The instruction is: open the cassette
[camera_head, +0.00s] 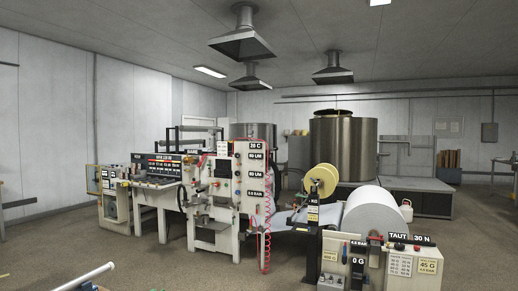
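My gripper is not in view. I cannot make out for certain which part is the cassette. The white coating machine (226,190) stands in the middle, some way off, with display labels, buttons and a red coiled hose (267,235) on its front. A console (160,168) with a dark panel of lit rows stands on its left. On the right, a large white paper roll (372,210) sits behind a control box (400,262), and a yellow roll (321,179) is mounted above the web. Small fittings on the machine are too small to read.
A pale bar (86,278) juts into the lower left corner; I cannot tell what it belongs to. Large metal tanks (343,150) stand at the back on a grey platform. Open brown floor (170,265) lies in front of the machine and at left.

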